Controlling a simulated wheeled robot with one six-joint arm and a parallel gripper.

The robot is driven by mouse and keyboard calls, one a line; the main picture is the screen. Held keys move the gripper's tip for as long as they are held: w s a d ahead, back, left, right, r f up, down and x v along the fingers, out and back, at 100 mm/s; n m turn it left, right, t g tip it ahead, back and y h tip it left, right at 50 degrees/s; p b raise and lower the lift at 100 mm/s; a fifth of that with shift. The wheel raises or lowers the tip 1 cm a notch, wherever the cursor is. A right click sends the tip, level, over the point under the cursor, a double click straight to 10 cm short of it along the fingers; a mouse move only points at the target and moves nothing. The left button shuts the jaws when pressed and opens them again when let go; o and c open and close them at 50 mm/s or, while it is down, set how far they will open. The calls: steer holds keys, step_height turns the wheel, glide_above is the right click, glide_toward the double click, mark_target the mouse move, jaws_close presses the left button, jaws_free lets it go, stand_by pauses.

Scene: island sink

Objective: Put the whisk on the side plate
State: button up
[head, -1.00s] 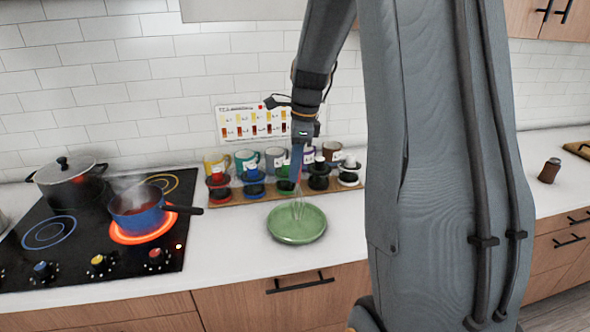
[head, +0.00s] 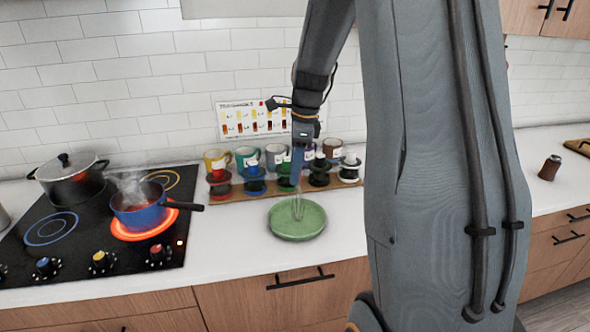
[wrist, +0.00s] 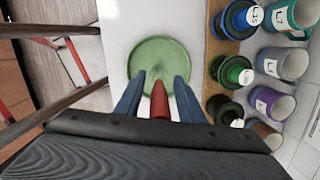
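The side plate (head: 284,226) is green and round and lies on the white counter at the front. It also shows in the wrist view (wrist: 143,48). The whisk (wrist: 158,104) has a red handle and thin wires. Its wires (head: 298,209) point down at the plate in the head view and look to touch it. My gripper (wrist: 159,76) is above the plate with its blue fingers on either side of the handle, and a gap shows on each side. It is open around the handle. In the head view my gripper (head: 298,165) mostly hides the handle.
A blue saucepan (head: 138,213) steams on a glowing burner at left, beside a lidded pot (head: 70,181). A brown jar (head: 549,168) is at far right.

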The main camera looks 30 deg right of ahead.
steer(key=r+b, duration=0.1)
steer(key=r, duration=0.3)
steer(key=d+r+b, duration=0.1)
steer(key=r, duration=0.3)
steer(key=r+b, duration=0.2)
steer(key=r, duration=0.2)
steer(key=shift+s+d, duration=0.3)
steer(key=shift+s, duration=0.1)
steer(key=shift+f, duration=0.1)
